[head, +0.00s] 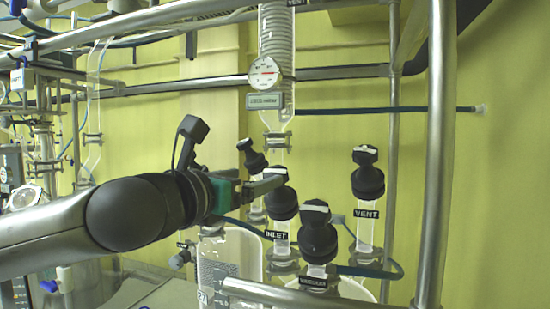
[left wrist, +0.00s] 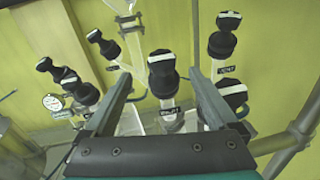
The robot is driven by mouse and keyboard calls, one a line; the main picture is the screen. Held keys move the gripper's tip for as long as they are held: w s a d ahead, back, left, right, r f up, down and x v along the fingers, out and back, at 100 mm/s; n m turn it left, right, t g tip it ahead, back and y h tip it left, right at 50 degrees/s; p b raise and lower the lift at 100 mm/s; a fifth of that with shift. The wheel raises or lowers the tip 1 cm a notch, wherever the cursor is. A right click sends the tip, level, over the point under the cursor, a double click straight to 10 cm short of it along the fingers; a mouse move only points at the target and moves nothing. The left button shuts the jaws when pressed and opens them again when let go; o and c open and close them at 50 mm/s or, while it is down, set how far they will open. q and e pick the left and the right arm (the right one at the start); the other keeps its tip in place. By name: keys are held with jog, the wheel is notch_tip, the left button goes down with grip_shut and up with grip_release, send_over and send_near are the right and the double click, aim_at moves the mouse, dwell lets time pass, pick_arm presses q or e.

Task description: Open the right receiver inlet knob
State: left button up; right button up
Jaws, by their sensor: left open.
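The inlet knob (head: 281,204) is a black ribbed cap with a light strip on top, above a glass tube labelled INLET (head: 276,235). In the left wrist view the inlet knob (left wrist: 163,76) stands ahead, between the lines of the two fingers. My left gripper (head: 264,182) is open, its fingers reaching the near left side of the knob's top in the head view. In the left wrist view the left gripper (left wrist: 158,82) shows both fingers apart with nothing clamped. I cannot tell whether a finger touches the knob. My right gripper is not in view.
The vacuum knob (head: 318,238) stands close in front and to the right. The vent knob (head: 368,178) is farther right. Another black knob (head: 251,156) is behind. A steel post (head: 436,150) rises at right, and a glass condenser with a dial (head: 264,73) hangs above.

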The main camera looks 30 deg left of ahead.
aim_at(274, 173)
pick_arm(q)
jog(key=w+p, duration=0.1)
jog(key=w, duration=0.1)
jog(key=w+p, duration=0.3)
jog(key=w, duration=0.2)
jog(key=shift+a, duration=0.25)
jog(key=shift+w+a, duration=0.15)
jog(key=shift+w, duration=0.9)
jog(key=c, duration=1.4)
jog(key=shift+f+y+p, duration=0.1)
jog(key=shift+y+p, duration=0.25)
jog(key=shift+y, duration=0.05)
